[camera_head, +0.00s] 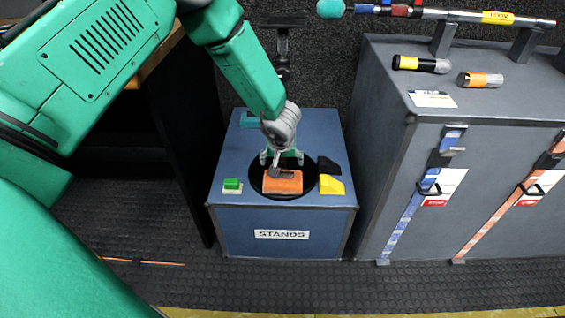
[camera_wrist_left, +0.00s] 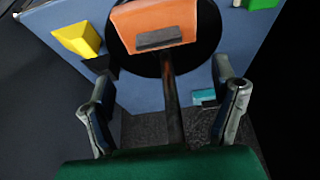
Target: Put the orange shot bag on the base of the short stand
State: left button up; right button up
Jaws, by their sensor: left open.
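The orange shot bag (camera_head: 283,183) lies on the black round base (camera_head: 258,186) of the short stand, toward its front edge. The bag also shows in the left wrist view (camera_wrist_left: 150,18), with its grey handle strap on top. The stand's dark pole (camera_wrist_left: 173,105) rises behind the bag, and its upper part shows behind my arm in the head view. My left gripper (camera_head: 282,157) is open just above and behind the bag. In the left wrist view its fingers (camera_wrist_left: 164,66) are spread apart, with no bag between them. My right gripper is not in view.
The stand is on a blue box (camera_head: 230,210) labelled STANDS. Green (camera_head: 232,185), yellow (camera_head: 331,185) and black (camera_head: 327,166) pieces lie around the base. A grey case (camera_head: 385,130) with microphones on top stands to the right. The front floor is clear.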

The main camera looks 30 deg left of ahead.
pick_arm(q)
jog(key=s+d+f+m+g, duration=0.1)
jog(key=s+d+f+m, duration=0.1)
jog(key=s, duration=1)
jog(key=s+d+f+m+g+h, duration=0.1)
jog(key=s+d+f+m, duration=0.1)
jog(key=s, duration=1)
jog(key=s+d+f+m+g+h, duration=0.1)
jog(key=s+d+f+m, duration=0.1)
jog(key=s, duration=1)
jog(key=shift+s+d+m, duration=0.15)
jog(key=shift+d+m, duration=0.35)
jog(key=shift+d, duration=0.1)
jog(key=shift+p, duration=0.3)
notch_tip(320, 180, up, 8)
jog(key=p, duration=0.7)
jog(key=shift+f+p, duration=0.25)
jog(key=shift+p, duration=0.05)
